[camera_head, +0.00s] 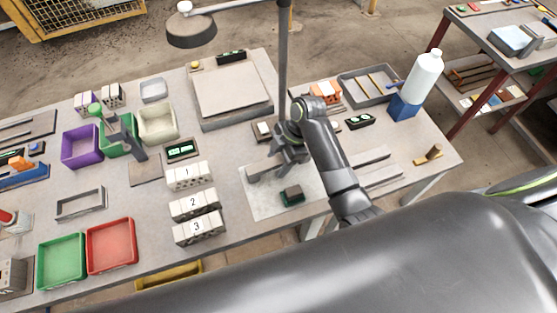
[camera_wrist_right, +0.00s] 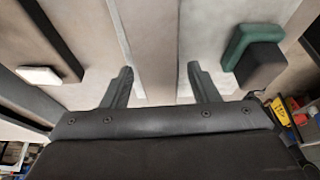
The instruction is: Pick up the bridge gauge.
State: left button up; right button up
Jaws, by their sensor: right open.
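A long grey bar, which I take to be the bridge gauge, lies across the pale plate (camera_head: 262,205). Its left part (camera_head: 262,171) shows in the head view, and my right arm hides its middle. I cannot tell if the grey length right of the arm (camera_head: 370,159) belongs to it. My right gripper (camera_head: 279,166) is open, just above the bar. In the right wrist view a grey-brown bar (camera_wrist_right: 154,45) lies between the open fingertips (camera_wrist_right: 160,80), not gripped. My left gripper is not in view.
A dark block with a green base (camera_head: 292,194) sits close beside the gripper; it also shows in the right wrist view (camera_wrist_right: 255,60). A dark pole (camera_head: 283,60) rises behind the gripper. Numbered blocks (camera_head: 193,204) stand to the left. A white bottle (camera_head: 422,78) stands at the right.

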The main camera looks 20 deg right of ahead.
jog(key=shift+f, duration=0.25)
dwell(0.5)
jog(key=shift+c, duration=0.3)
grip_shut()
